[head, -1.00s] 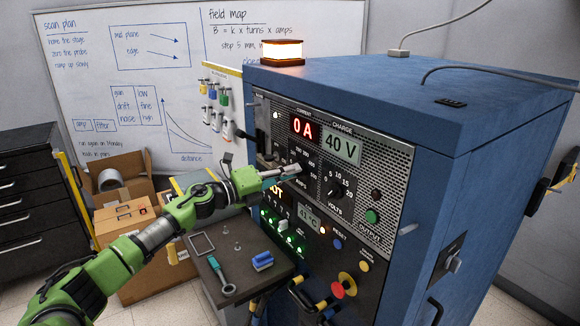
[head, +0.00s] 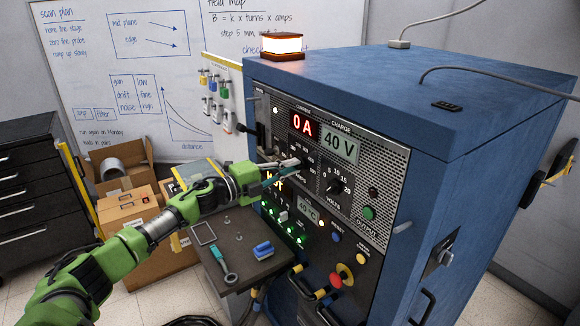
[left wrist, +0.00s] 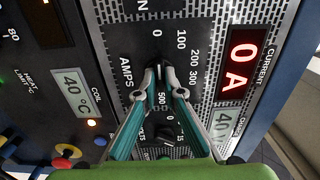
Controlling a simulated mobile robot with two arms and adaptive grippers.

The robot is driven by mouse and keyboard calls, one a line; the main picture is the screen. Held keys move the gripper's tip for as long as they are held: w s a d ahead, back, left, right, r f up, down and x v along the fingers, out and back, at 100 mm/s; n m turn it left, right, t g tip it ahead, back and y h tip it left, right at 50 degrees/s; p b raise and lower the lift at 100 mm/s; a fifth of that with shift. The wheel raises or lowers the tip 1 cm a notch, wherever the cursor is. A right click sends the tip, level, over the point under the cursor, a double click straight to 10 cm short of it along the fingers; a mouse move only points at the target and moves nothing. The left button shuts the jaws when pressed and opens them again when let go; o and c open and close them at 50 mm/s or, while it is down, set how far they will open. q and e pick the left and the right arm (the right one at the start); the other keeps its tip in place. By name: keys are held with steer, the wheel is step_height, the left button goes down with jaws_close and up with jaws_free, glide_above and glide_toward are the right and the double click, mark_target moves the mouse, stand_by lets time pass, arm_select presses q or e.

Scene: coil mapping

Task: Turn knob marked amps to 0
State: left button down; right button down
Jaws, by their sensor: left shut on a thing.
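The amps knob (left wrist: 160,74) is small and dark in the left wrist view, mostly hidden between my fingertips. Its scale runs from 0 through 100, 200 and 300 to 500; I cannot tell where its pointer stands. My left gripper (left wrist: 160,72) is shut on the knob, its fingertips on both sides of it. In the head view my left gripper (head: 296,163) reaches the panel from the left and covers most of the knob. The red current display (head: 302,125) reads 0 A. My right gripper is not in view.
The volts knob (head: 334,185) is just right of my gripper, under the 40 V charge display (head: 338,149). A red emergency button (head: 337,279) and lit buttons are lower on the blue cabinet (head: 470,150).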

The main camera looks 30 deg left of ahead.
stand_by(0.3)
arm_select(q)
steer(key=c, duration=2.4)
jaws_free()
steer(key=shift+a, duration=0.1)
steer(key=shift+v, duration=5.95)
